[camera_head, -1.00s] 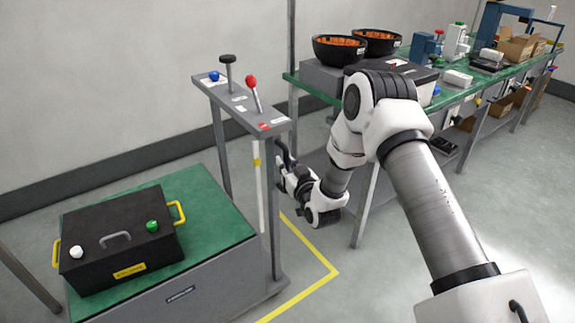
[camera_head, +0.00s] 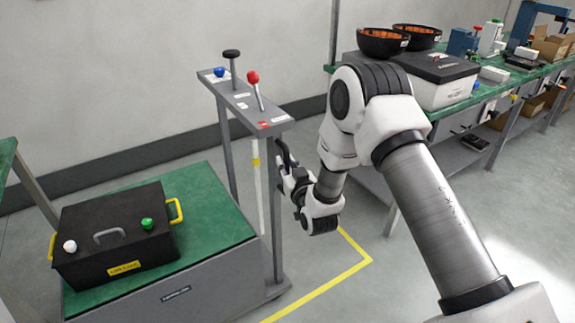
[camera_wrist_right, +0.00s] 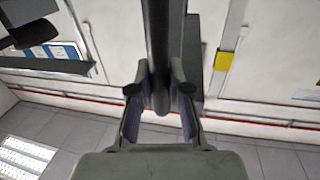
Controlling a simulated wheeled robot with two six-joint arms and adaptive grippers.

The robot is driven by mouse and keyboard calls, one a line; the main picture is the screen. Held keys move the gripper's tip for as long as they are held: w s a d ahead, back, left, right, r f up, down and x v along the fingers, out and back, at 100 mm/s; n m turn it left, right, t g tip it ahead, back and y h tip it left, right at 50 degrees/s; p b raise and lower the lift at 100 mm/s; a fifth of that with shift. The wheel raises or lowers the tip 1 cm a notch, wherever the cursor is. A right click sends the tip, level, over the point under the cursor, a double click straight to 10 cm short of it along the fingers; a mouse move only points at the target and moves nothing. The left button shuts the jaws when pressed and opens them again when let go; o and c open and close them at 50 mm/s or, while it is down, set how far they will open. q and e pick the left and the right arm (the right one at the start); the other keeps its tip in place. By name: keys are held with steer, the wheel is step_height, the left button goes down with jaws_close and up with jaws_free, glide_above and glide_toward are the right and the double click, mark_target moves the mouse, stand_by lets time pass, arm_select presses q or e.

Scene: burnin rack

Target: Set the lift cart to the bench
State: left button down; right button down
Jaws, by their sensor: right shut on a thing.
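The lift cart (camera_head: 222,276) stands at the lower left in the head view, with a green top and a grey upright frame. A control panel (camera_head: 243,104) with blue, black and red knobs tops the frame. My right gripper (camera_head: 284,168) is at the frame's right post, shut on a dark bar of the cart. In the right wrist view the bar (camera_wrist_right: 161,45) runs between the fingers of this gripper (camera_wrist_right: 160,92). The bench (camera_head: 445,110) with a green top stands at the right, apart from the cart. My left gripper is out of view.
A black case (camera_head: 117,234) with yellow side handles lies on the cart top. Bowls (camera_head: 383,44), a white box with a black lid (camera_head: 437,83) and cartons stand on the bench. A yellow floor line (camera_head: 335,282) runs beside the cart. Another green surface (camera_head: 5,160) shows at far left.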

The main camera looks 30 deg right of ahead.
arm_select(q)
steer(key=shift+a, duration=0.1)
arm_select(e)
steer(key=shift+a+f, duration=0.1)
steer(key=shift+a, duration=0.25)
steer(key=c, duration=1.1)
jaws_free()
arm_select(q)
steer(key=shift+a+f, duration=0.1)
arm_select(e)
steer(key=s+a, duration=0.1)
steer(key=s, duration=1)
steer(key=shift+s+a, duration=0.4)
